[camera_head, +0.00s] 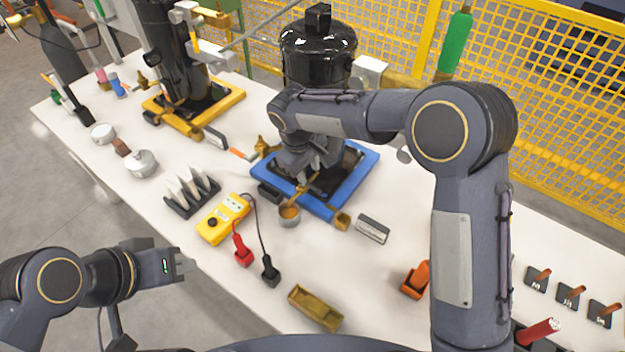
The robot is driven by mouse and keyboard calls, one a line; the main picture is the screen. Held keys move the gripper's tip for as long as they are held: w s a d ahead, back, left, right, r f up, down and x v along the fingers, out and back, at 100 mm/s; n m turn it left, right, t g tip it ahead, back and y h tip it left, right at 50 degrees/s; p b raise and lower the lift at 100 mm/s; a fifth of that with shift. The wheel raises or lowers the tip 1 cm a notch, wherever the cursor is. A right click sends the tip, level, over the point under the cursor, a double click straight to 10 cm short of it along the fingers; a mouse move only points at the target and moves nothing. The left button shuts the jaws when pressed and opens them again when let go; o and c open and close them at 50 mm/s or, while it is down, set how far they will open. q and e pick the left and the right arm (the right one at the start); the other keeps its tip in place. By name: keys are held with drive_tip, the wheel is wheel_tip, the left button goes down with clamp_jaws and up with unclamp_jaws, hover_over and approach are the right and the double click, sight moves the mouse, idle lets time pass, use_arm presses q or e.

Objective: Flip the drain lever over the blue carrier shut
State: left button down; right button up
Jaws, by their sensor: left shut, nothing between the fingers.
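The blue carrier (357,184) lies on the white table, with a tall black compressor (318,55) standing on it. A brass fitting (264,146) shows at the carrier's left edge; I cannot tell whether it is the drain lever. A thin amber piece (300,196) shows over the carrier's front edge, above a small cup (289,218) with amber contents. My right gripper (308,178) points down over the carrier near that piece; its fingertips are small and partly hidden, so its opening is unclear. My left gripper (184,265) is shut and empty, off the table's near left edge.
A yellow carrier (222,105) with another black compressor stands at the back left. A yellow meter (222,218) with red and black clamps, a rack of white cones (190,194), a grey block (372,228) and a brass tray (315,307) lie around the front.

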sight(313, 186)
drive_tip(key=f, duration=0.4)
drive_tip(key=w+d+f, duration=0.1)
drive_tip(key=f, duration=0.1)
drive_tip(key=shift+f, duration=0.1)
drive_tip(key=shift+s, duration=0.1)
drive_tip(key=shift+c, duration=0.2)
clamp_jaws()
